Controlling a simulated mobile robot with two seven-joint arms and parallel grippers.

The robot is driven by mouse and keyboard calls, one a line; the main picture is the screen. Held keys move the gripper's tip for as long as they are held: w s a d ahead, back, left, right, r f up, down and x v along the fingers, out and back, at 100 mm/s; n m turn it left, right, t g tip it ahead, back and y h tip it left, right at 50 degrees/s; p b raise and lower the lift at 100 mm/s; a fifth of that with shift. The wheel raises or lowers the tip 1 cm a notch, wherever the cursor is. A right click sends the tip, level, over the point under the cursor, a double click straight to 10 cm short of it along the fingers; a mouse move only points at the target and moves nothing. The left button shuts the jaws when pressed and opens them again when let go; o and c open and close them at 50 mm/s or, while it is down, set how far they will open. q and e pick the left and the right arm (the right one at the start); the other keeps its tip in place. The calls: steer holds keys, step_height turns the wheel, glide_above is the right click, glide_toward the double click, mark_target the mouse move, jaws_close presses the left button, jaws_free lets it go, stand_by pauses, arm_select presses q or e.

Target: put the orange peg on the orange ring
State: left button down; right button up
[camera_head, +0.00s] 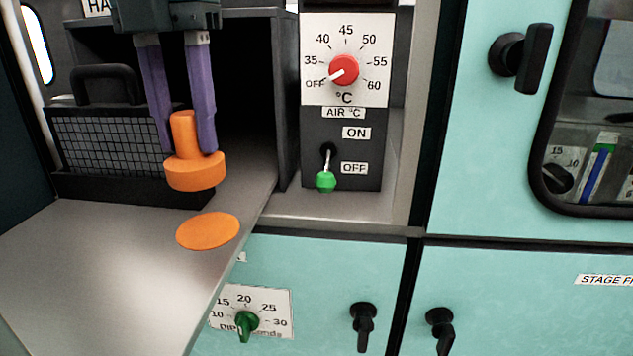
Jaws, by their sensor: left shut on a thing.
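The orange peg (194,170) has a narrow stem on top of a wide round base and hangs upright. My left gripper (189,140) comes down from the top with two purple fingers, one on each side of the stem, and is shut on it. Below the peg, a flat orange disc (208,231) lies on the grey metal shelf (110,260), near its right edge. It looks like a filled oval marking rather than an open ring. The peg's base is apart from it, above and slightly left of it in the picture. My right gripper is not in view.
A dark mesh-fronted box (108,140) with a handle stands behind, to the left. A control panel (342,120) with a red dial and a green-tipped switch is to the right. Teal cabinet doors (500,200) with black knobs fill the right. The shelf's front left is clear.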

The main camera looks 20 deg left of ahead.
mark_target(191, 159)
arm_select(q)
step_height(191, 159, down, 6)
steer(key=shift+r+p, duration=0.15)
steer(key=shift+p, duration=0.4)
steer(key=shift+f, duration=0.3)
steer(key=shift+f, duration=0.2)
steer(key=c, duration=0.5)
jaws_free()
